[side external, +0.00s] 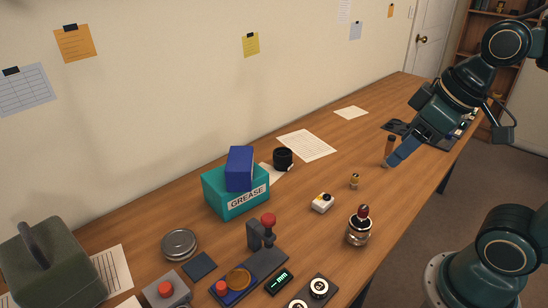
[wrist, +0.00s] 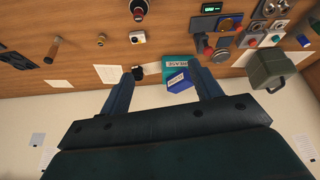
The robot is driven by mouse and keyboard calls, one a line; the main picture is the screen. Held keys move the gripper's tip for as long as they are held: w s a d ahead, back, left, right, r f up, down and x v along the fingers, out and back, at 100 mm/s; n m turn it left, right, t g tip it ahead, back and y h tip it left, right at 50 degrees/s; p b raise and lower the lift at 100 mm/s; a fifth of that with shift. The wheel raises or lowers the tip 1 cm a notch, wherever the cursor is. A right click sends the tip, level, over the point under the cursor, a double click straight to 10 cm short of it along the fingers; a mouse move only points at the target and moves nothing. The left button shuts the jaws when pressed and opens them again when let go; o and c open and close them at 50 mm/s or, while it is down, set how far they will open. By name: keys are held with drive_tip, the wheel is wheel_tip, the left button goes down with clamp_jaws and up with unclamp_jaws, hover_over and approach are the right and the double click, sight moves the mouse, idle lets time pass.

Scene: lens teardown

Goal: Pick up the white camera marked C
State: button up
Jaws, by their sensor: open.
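The small white camera (side external: 321,204) sits on the wooden table, right of the teal box, with dark and yellow details on top. It also shows in the wrist view (wrist: 137,37), beyond and a little left of my fingertips. Its letter is too small to read. My gripper (side external: 394,160) is raised over the right part of the table, clearly apart from the camera. In the wrist view my gripper (wrist: 161,68) has two blue fingers spread wide, with nothing held between them.
A teal GREASE box (side external: 235,200) with a blue box (side external: 240,168) on it stands left of the camera. A black cylinder (side external: 283,158) is behind. A red-topped jar (side external: 359,228) and a small brass piece (side external: 354,181) are nearby. A brown cylinder (side external: 390,145) stands near my fingers.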

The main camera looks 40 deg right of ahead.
drive_tip(key=w+d+f+n+g, duration=0.1)
drive_tip(key=w+d+n+g, duration=0.1)
drive_tip(key=w+n, duration=0.45)
drive_tip(key=n+g+y, duration=0.2)
drive_tip(key=n+y, duration=0.1)
drive_tip(key=n, duration=0.3)
hover_over(324, 196)
drive_tip(key=s, duration=0.2)
wheel_tip(324, 196, down, 9)
drive_tip(key=w+d+f+n+g+y, duration=0.1)
drive_tip(key=d+f+n, duration=0.3)
drive_tip(key=f, duration=0.4)
drive_tip(key=shift+w+d+y, duration=0.3)
drive_tip(key=shift+w+d, duration=0.35)
drive_tip(key=shift+d, duration=0.2)
drive_tip(key=shift+f+n, duration=0.15)
drive_tip(key=shift+n, duration=0.1)
drive_tip(key=shift+x, duration=4.3)
drive_tip(key=shift+s, duration=0.1)
